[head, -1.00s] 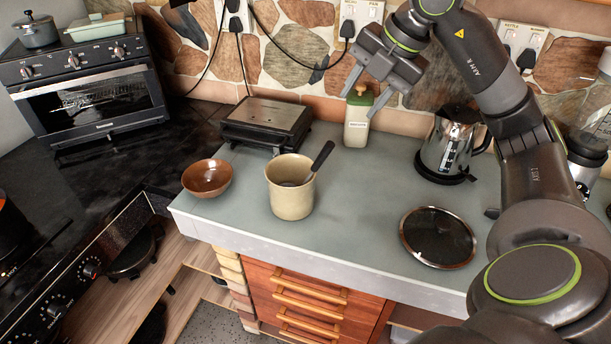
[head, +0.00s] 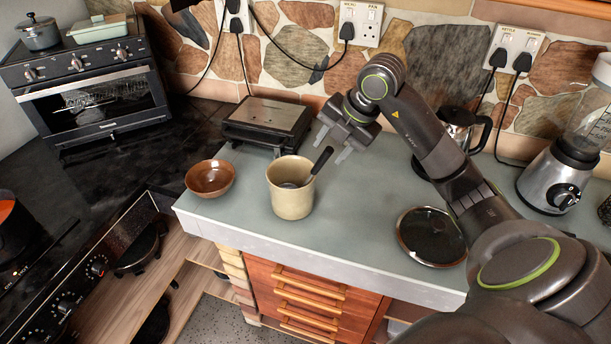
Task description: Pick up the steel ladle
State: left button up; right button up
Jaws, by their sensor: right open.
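The steel ladle stands tilted in a cream crock (head: 291,200) on the counter. Its dark handle (head: 322,160) leans out over the rim to the upper right, and a bit of its steel part (head: 289,185) shows inside; the rest is hidden by the crock wall. My right gripper (head: 329,149) is open and empty, with its fingers pointing down close to the handle's top end. In the picture one finger lies just above the handle and the other to its right; I cannot tell whether they touch it. My left gripper is not in view.
A brown bowl (head: 210,178) sits left of the crock, and a contact grill (head: 267,123) stands behind. A round glass lid (head: 431,237) lies to the right. A kettle (head: 462,128) is partly behind my right arm, and a blender (head: 560,175) stands at the far right.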

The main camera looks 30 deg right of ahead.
aim_at(323, 158)
jog(key=p+x, duration=0.1)
jog(key=x, duration=0.2)
jog(key=shift+a+p, duration=0.1)
jog(key=shift+p, duration=0.25)
jog(key=shift+w+a+f, duration=0.1)
jog(key=shift+w+f, duration=0.1)
jog(key=shift+f, duration=0.5)
grip_shut()
